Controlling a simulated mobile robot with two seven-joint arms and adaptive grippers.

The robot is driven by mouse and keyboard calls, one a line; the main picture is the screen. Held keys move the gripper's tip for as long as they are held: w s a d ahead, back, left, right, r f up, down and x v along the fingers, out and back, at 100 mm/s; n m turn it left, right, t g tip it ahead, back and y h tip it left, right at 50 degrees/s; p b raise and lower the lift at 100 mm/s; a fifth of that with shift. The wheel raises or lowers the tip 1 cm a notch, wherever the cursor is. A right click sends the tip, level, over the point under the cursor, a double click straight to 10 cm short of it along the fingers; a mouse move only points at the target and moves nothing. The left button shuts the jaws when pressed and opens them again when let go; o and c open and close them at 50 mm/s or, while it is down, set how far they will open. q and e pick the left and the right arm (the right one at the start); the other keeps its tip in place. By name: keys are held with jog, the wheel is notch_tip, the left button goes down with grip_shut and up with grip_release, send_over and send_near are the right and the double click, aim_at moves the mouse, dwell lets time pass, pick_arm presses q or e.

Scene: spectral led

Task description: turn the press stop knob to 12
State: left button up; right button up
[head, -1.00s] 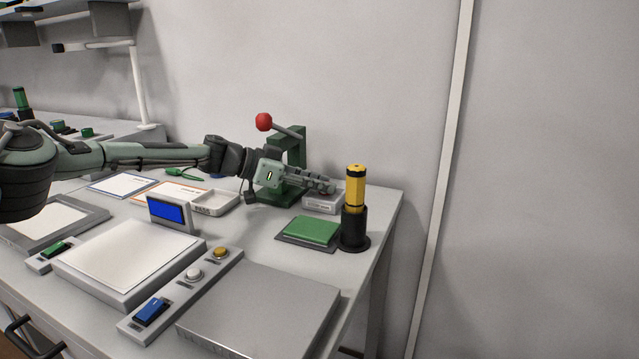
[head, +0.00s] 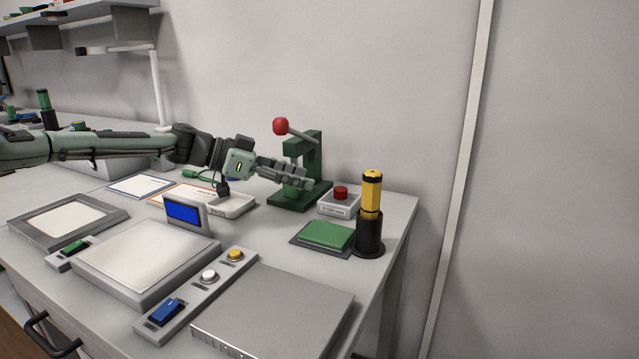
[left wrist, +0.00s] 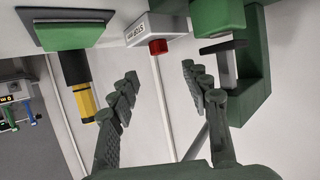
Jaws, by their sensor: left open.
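The press stop knob is a small red knob (head: 341,193) on a light grey box (head: 339,207) beside the green press (head: 311,175). In the left wrist view the knob (left wrist: 158,47) shows beyond the fingertips, roughly between the two fingers, on the box (left wrist: 150,27) with partly readable lettering. My left gripper (head: 303,180) is open and empty, in front of the press and to the left of the knob, apart from it. The open fingers also show in the left wrist view (left wrist: 160,75). The knob's setting is too small to tell. My right gripper is not in view.
A yellow and black cylinder (head: 371,205) and a green pad (head: 327,235) stand in front of the box. The press has a red-balled lever (head: 281,126). The wall is close behind.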

pick_arm(q)
jog(key=shift+v, duration=1.4)
